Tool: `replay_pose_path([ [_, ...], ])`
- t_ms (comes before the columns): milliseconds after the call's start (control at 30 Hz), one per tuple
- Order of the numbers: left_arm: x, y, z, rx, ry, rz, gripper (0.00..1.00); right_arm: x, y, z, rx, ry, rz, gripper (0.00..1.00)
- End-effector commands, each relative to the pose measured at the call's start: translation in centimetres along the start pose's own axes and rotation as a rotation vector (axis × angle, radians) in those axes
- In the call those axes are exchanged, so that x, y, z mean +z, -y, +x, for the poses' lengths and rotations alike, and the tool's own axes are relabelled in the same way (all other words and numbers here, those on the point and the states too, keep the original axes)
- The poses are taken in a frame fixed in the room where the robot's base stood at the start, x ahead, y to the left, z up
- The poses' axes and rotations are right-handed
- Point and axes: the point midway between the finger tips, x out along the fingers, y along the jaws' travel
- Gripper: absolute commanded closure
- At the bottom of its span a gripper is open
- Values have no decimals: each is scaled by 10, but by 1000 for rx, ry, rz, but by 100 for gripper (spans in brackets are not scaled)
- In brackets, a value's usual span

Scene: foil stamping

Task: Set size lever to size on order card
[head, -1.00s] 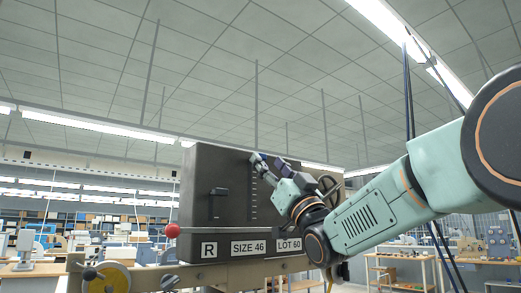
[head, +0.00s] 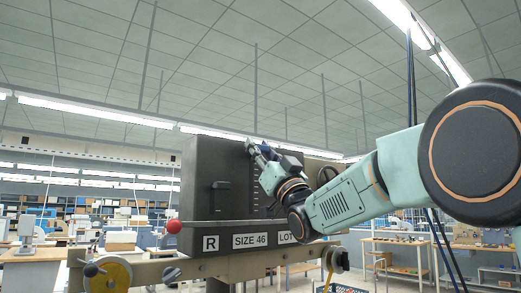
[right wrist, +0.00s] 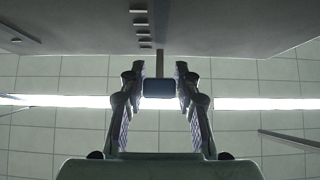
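The dark machine housing (head: 205,160) stands in the middle of the head view. A column of pale size marks (head: 255,190) runs down its face; some marks also show in the right wrist view (right wrist: 139,22). My right gripper (head: 253,148) is near the top of this scale. The order card labels below read "R" (head: 210,243), "SIZE 46" (head: 250,240) and "LOT" (head: 287,237), the last partly hidden by my right arm. My left gripper is out of view.
A second black lever (head: 219,192) sits in a slot left of the scale. Workbenches stand behind, and the space above the housing is free.

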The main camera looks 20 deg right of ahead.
Motion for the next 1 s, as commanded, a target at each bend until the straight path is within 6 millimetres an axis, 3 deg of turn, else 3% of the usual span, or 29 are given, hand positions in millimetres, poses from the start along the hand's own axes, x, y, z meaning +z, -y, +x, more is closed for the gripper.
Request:
replay_pose_path([
  [333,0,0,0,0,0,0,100,-1,0,0,0,-3,0,100],
  [767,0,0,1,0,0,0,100,-3,0,0,0,-7,0,100],
  [1000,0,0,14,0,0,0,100,6,0,-9,0,-8,0,100],
])
